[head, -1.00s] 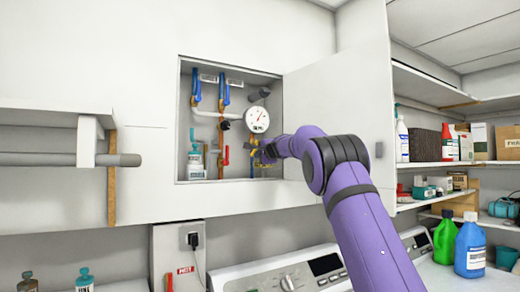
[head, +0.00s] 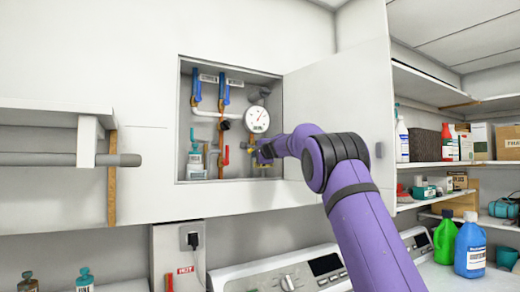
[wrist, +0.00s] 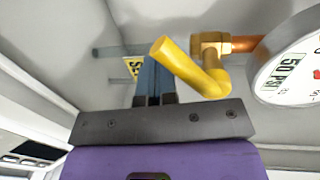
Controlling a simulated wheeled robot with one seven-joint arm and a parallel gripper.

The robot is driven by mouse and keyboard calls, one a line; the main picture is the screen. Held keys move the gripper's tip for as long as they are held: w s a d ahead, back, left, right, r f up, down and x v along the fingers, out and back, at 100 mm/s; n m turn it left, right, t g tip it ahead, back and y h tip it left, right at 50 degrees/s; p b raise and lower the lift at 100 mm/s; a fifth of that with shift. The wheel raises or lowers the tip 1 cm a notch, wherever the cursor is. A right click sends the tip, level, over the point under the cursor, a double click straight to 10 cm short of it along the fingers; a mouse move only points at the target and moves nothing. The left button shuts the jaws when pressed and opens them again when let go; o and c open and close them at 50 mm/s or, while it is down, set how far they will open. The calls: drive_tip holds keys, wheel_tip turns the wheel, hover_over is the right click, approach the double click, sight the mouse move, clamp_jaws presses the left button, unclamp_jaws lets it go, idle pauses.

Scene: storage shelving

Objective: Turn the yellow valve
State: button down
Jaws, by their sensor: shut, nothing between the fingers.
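The yellow valve (wrist: 188,68) shows large in the wrist view, as a bent yellow handle on a brass fitting (wrist: 210,45). In the head view the yellow valve (head: 246,148) is small, low in the open wall cabinet and partly hidden by my gripper (head: 260,153). In the wrist view my gripper (wrist: 156,72) has its blue-grey fingers together with nothing between them. The fingers lie just left of the handle, and its free end reaches over near their tips. I cannot tell whether they touch.
A round pressure gauge (head: 257,119) sits above the valve and is close on the right in the wrist view (wrist: 295,75). Blue-handled pipes (head: 196,86) and a red valve handle (head: 227,154) stand to the left. The open cabinet door (head: 345,110) is close on the right.

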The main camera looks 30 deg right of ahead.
sight(253, 150)
drive_tip(key=shift+a, duration=0.1)
drive_tip(key=shift+a+r, duration=0.25)
drive_tip(key=shift+a, duration=0.35)
drive_tip(key=shift+a+r, duration=0.1)
drive_tip(key=shift+a, duration=0.05)
drive_tip(key=shift+a+r, duration=0.5)
idle(0.6)
drive_tip(key=shift+a+r, duration=0.3)
drive_tip(key=shift+r, duration=0.2)
